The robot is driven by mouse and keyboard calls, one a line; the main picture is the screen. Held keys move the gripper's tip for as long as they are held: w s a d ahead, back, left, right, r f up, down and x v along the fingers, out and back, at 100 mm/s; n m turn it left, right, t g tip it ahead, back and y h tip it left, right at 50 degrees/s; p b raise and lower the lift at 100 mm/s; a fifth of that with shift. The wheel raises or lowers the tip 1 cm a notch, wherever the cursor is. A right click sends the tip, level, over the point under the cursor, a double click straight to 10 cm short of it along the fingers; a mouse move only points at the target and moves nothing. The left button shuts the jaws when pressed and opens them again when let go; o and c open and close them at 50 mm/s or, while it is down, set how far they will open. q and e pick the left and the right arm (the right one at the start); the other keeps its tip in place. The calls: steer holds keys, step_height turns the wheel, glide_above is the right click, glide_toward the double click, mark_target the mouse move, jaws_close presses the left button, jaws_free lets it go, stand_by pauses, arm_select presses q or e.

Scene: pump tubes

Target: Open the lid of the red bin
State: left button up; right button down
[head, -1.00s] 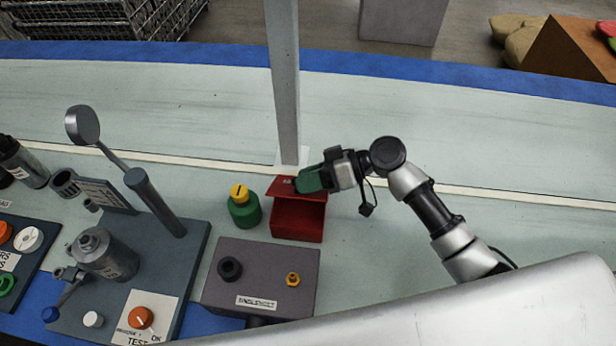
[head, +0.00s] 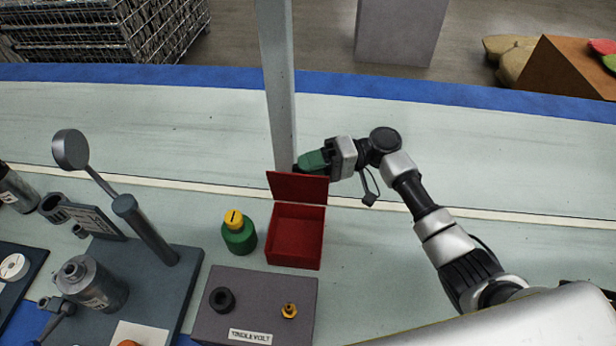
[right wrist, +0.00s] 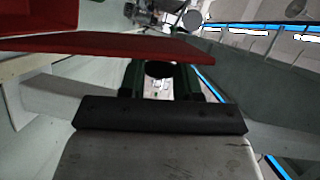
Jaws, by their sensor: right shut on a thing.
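The red bin (head: 296,238) stands on the bench, and its inside shows from above. Its red lid (head: 298,187) is raised at the far side and stands up steeply, clear of the opening. My right gripper (head: 311,162), with green fingers, is at the lid's top edge and is shut on it. In the right wrist view the lid (right wrist: 110,46) is a red slab across the upper left, beside the green fingers (right wrist: 160,80). The exact grip on the edge is partly hidden. My left gripper is not in view.
A green bottle with a yellow cap (head: 239,234) stands just left of the bin. A grey block (head: 255,305) with a black ring and a brass fitting is in front. A grey post (head: 278,90) rises behind the lid. The bench to the right is mostly clear.

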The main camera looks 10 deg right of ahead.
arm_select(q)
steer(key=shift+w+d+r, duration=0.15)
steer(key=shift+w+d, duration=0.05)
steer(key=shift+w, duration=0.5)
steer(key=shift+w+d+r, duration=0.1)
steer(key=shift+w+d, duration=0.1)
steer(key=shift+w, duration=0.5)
arm_select(e)
steer(key=shift+w+d+f+m, duration=0.1)
steer(key=shift+w+d+m, duration=0.1)
steer(key=shift+w+m, duration=0.35)
steer(key=c, duration=0.8)
jaws_free()
